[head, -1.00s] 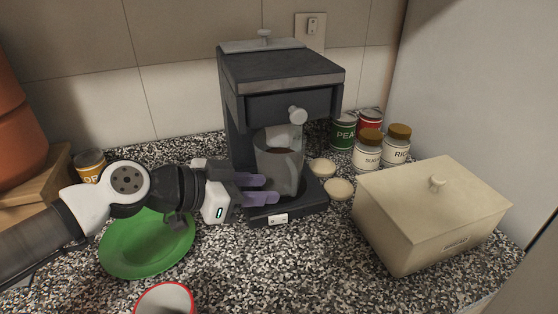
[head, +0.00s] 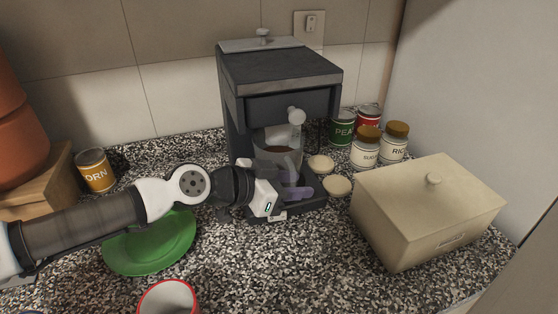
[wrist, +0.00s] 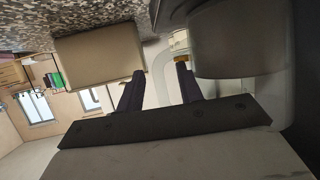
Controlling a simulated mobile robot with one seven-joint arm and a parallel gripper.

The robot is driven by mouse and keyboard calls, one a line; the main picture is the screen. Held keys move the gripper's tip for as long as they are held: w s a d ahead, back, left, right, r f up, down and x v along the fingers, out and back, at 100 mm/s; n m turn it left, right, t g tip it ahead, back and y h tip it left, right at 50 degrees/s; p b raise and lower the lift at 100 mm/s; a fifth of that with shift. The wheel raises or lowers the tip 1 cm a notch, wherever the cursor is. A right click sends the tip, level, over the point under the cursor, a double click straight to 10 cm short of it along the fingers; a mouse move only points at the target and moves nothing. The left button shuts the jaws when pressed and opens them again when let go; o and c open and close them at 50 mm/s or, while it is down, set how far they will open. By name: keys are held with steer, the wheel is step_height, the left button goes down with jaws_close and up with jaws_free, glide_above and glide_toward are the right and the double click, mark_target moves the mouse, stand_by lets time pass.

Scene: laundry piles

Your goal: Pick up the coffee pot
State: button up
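The coffee pot (head: 277,153), a clear glass-like vessel with dark contents, stands upright in the dark coffee maker (head: 285,75). My gripper (head: 297,184) is in front of the pot's lower part and partly hides it and the base. In the wrist view, the pot (wrist: 235,45) fills the upper right, with its pale handle (wrist: 163,70) reaching between my two fingers. The fingers (wrist: 160,78) are apart, one on each side of the handle. I see no clear grip on it.
A cream lidded box (head: 428,215) stands at the right. Two small pale round things (head: 337,185) lie beside the machine. Cans and jars (head: 367,145) stand behind them. A green plate (head: 150,245) lies under my arm, and a red-rimmed cup (head: 168,298) is in front.

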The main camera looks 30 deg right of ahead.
jaws_close()
steer(key=shift+r, duration=0.1)
stand_by(1.2)
